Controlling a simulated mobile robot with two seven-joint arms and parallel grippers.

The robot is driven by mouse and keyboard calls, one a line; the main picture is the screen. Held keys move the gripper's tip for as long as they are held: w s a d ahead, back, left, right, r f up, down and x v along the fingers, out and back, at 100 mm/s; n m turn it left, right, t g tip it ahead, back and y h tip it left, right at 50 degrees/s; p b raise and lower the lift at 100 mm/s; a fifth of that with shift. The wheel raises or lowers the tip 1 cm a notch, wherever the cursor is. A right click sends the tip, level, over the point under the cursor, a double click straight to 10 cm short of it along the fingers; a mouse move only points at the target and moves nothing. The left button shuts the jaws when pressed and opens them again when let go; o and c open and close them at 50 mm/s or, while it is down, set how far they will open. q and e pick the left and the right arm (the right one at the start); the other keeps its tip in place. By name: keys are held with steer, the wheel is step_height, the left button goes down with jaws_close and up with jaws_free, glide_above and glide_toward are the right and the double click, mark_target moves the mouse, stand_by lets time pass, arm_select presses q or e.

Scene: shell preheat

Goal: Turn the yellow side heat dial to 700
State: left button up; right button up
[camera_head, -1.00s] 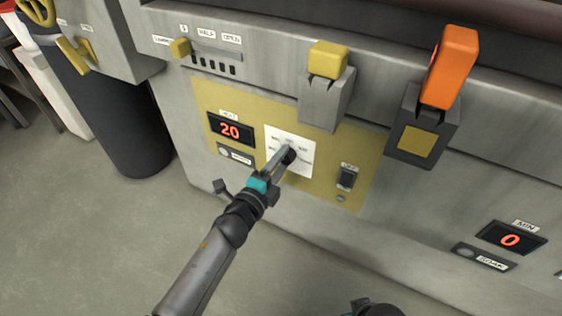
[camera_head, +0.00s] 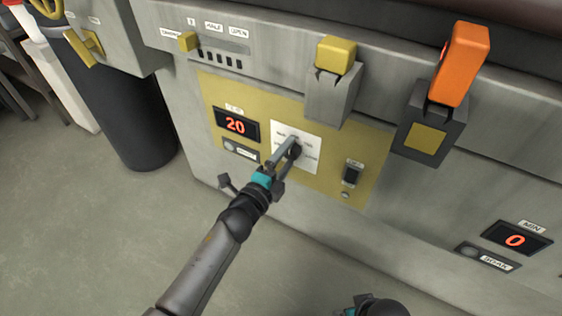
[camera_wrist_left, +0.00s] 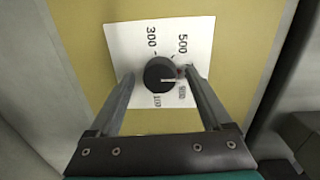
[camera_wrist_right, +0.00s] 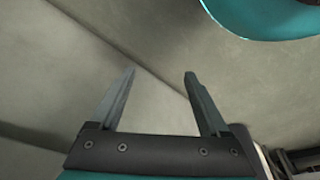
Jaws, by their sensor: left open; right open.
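The pointer line is toward the right in the left wrist view. The card sits on a yellow panel (camera_head: 375,150). My left gripper (camera_wrist_left: 160,80) is open, with one finger on each side of the knob; I cannot tell whether they touch it. In the head view, my left gripper (camera_head: 289,152) covers much of the dial. My right gripper (camera_wrist_right: 160,75) is open and empty, low over the grey floor.
A red display (camera_head: 236,124) left of the dial reads 20. A dark switch (camera_head: 352,173) is to its right. A yellow-topped lever (camera_head: 335,55) and an orange handle (camera_head: 463,65) jut out above. Another display (camera_head: 516,239) reads 0 at the lower right.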

arm_select(q)
steer(key=shift+s+a, duration=0.1)
steer(key=shift+s, duration=0.15)
steer(key=p+v, duration=0.3)
steer(key=v, duration=1.1)
steer(key=shift+s+a, duration=0.15)
steer(key=shift+s, duration=0.2)
arm_select(e)
steer(key=s+d+f, duration=0.2)
steer(key=s+f, duration=0.1)
steer(key=f, duration=0.3)
steer(key=shift+s+g, duration=0.15)
steer(key=shift+g, duration=0.15)
steer(key=shift+f, duration=0.1)
